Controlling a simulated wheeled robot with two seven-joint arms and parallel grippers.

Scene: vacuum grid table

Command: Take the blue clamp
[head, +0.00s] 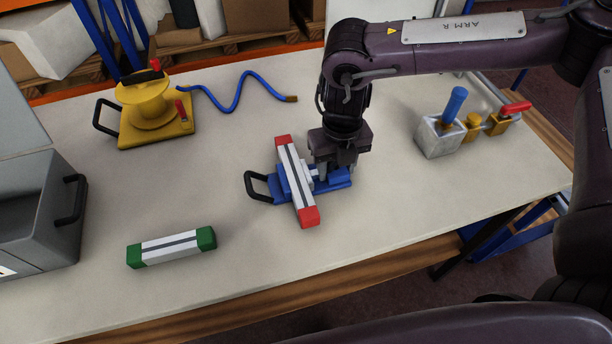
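The blue clamp (277,196) lies near the middle of the table, with a black loop handle at its left end. A white bar with red ends (295,180) lies across it and hides part of it. My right gripper (330,175) points down at the right part of the blue clamp, just right of the bar. Its fingers overlap the clamp in the picture and are small and dark, so I cannot tell whether they are open or shut on it. My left gripper is not in view.
A white bar with green ends (172,247) lies at front left, beside a grey case (50,215). A yellow device (150,115) with a blue hose (235,98) stands at back left. A metal block with a blue handle (440,138) sits at right. The front middle table is clear.

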